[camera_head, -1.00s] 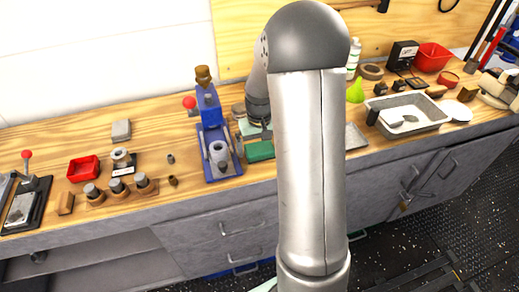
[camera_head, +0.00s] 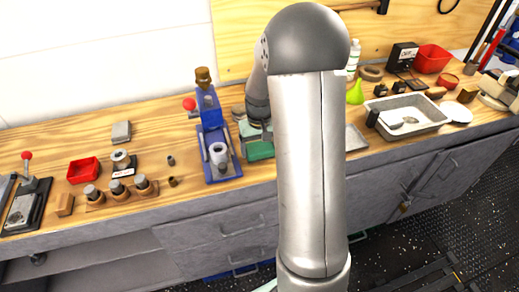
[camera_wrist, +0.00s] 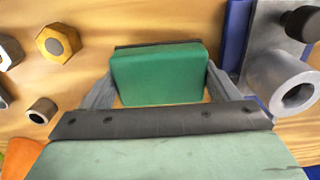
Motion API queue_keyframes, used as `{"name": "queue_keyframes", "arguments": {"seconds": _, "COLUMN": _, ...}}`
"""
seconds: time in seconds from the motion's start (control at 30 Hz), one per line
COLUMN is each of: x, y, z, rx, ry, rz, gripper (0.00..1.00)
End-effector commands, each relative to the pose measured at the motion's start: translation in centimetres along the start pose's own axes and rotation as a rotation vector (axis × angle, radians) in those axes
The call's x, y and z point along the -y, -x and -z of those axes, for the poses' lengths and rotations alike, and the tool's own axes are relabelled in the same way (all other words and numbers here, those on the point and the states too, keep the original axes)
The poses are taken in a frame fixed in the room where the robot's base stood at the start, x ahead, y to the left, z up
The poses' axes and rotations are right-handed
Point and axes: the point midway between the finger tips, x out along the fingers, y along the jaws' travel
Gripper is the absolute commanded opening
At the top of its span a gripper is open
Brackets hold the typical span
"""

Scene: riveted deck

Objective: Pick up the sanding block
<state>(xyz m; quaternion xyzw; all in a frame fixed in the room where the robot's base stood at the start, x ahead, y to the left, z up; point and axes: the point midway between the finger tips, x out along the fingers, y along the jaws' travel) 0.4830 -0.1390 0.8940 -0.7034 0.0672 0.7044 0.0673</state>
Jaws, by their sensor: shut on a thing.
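The sanding block is a green block with a dark strip along its far edge, seen in the wrist view (camera_wrist: 158,76). My gripper (camera_wrist: 160,84) is shut on it, with one grey finger against each short side. In the head view the green block (camera_head: 259,152) shows only in part near the front of the bench, just right of the blue press, below my light-green gripper body. My arm hides much of that area. I cannot tell whether the block is clear of the wood or still touching it.
The blue press (camera_head: 219,168) stands close on the left of my gripper. Further left are a red bin (camera_head: 83,170), a grey block (camera_head: 121,131) and several capped cylinders. A grey tray (camera_head: 440,115) is to the right.

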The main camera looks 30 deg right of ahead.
Motion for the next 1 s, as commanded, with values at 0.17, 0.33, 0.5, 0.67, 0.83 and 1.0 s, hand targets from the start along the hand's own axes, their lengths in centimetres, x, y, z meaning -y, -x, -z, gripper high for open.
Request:
{"name": "queue_keyframes", "arguments": {"seconds": 0.17, "x": 0.1, "y": 2.9, "z": -0.6, "rx": -0.006, "ry": 0.0, "rz": -0.001, "gripper": 0.57}}
{"name": "queue_keyframes", "arguments": {"seconds": 0.33, "x": 0.3, "y": 6.9, "z": -4.0, "rx": -0.01, "ry": 0.0, "rz": -0.002, "gripper": 0.57}}
{"name": "queue_keyframes", "arguments": {"seconds": 0.5, "x": 0.8, "y": 9.3, "z": -8.2, "rx": -0.006, "ry": 0.001, "rz": -0.001, "gripper": 0.57}}
{"name": "queue_keyframes", "arguments": {"seconds": 0.67, "x": 1.0, "y": 10.8, "z": -11.4, "rx": -0.006, "ry": 0.0, "rz": -0.001, "gripper": 0.57}}
{"name": "queue_keyframes", "arguments": {"seconds": 0.83, "x": 1.2, "y": 11.6, "z": -13.3, "rx": -0.004, "ry": 0.0, "rz": 0.0, "gripper": 0.57}}
{"name": "queue_keyframes", "arguments": {"seconds": 1.0, "x": 1.2, "y": 11.9, "z": -14.0, "rx": -0.001, "ry": 0.0, "rz": 0.0, "gripper": 0.57}}
